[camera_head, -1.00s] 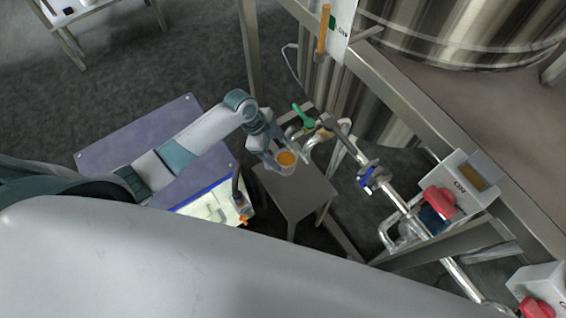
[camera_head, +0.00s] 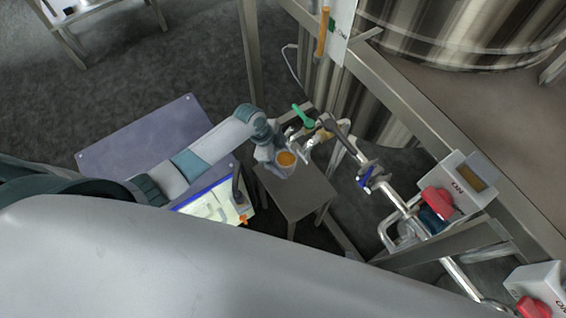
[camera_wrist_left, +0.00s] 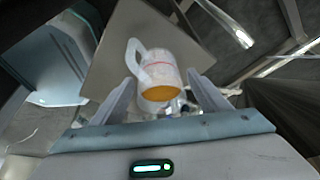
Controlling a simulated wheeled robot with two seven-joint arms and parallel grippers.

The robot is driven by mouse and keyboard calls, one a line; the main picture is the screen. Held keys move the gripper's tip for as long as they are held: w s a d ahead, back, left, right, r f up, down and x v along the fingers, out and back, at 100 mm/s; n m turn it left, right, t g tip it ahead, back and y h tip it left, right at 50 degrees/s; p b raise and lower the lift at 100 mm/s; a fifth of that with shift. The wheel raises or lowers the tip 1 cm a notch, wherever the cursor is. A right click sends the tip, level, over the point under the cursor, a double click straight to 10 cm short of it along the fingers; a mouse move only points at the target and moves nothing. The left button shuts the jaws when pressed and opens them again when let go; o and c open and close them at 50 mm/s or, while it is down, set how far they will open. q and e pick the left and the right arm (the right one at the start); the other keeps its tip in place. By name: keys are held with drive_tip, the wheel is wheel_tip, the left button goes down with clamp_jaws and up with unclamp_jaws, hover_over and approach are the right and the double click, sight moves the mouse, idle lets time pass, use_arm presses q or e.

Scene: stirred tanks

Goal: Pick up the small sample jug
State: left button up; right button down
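The small sample jug (camera_head: 286,161) is whitish with a handle and orange contents, and shows at the small grey stand (camera_head: 300,196). In the left wrist view the jug (camera_wrist_left: 160,72) has a red line on its side, and its handle points to the upper left. My left gripper (camera_head: 272,155) is at the jug. Its fingers (camera_wrist_left: 160,84) are spread on either side of the jug, with narrow gaps visible. I cannot tell how firmly the jug rests on the stand. My right gripper is not in view.
Steel pipes with a green-handled valve (camera_head: 302,115) and a blue valve (camera_head: 366,178) run just right of the jug. A switch box (camera_head: 462,184) with a red knob is further right. A lit screen (camera_head: 214,205) lies left of the stand. Large steel tanks (camera_head: 460,40) stand behind.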

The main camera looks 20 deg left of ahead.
use_arm(q)
drive_tip(key=c, duration=1.2)
drive_tip(key=shift+c, duration=0.2)
use_arm(e)
drive_tip(key=shift+s, duration=0.25)
use_arm(q)
drive_tip(key=shift+r, duration=0.1)
drive_tip(key=shift+r, duration=0.1)
use_arm(e)
drive_tip(key=shift+s+f, duration=0.1)
